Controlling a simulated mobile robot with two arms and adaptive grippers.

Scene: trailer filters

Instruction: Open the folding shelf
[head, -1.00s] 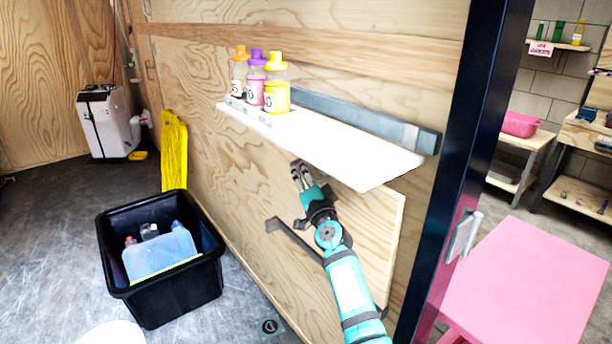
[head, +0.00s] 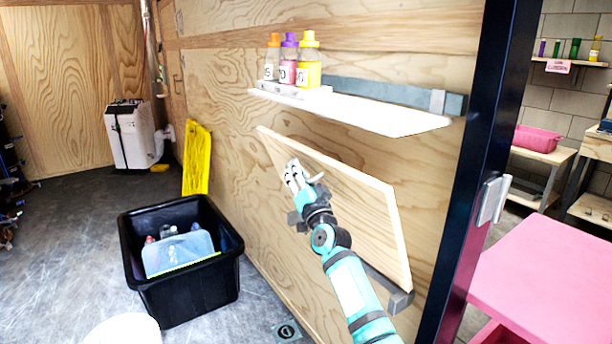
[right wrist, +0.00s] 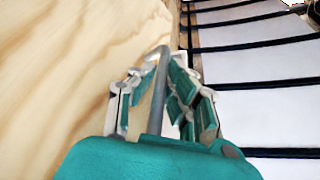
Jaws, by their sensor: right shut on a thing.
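The folding shelf is a light plywood panel (head: 365,215) on the wall below a fixed white shelf. It is tilted, with its upper edge out from the wall and dark brackets (head: 400,300) at its lower edge. My right gripper (head: 297,176) is in front of the panel's left part. In the right wrist view its fingers (right wrist: 160,100) are shut around a grey metal handle (right wrist: 157,95), beside a plywood surface (right wrist: 65,75). The exact contact on the handle is partly hidden. My left gripper is not in view.
The white shelf (head: 390,118) above holds three bottles (head: 289,66). A black bin (head: 185,285) with containers stands on the floor at left. A dark post (head: 480,170) and a pink table (head: 550,275) are at right. Open floor lies at far left.

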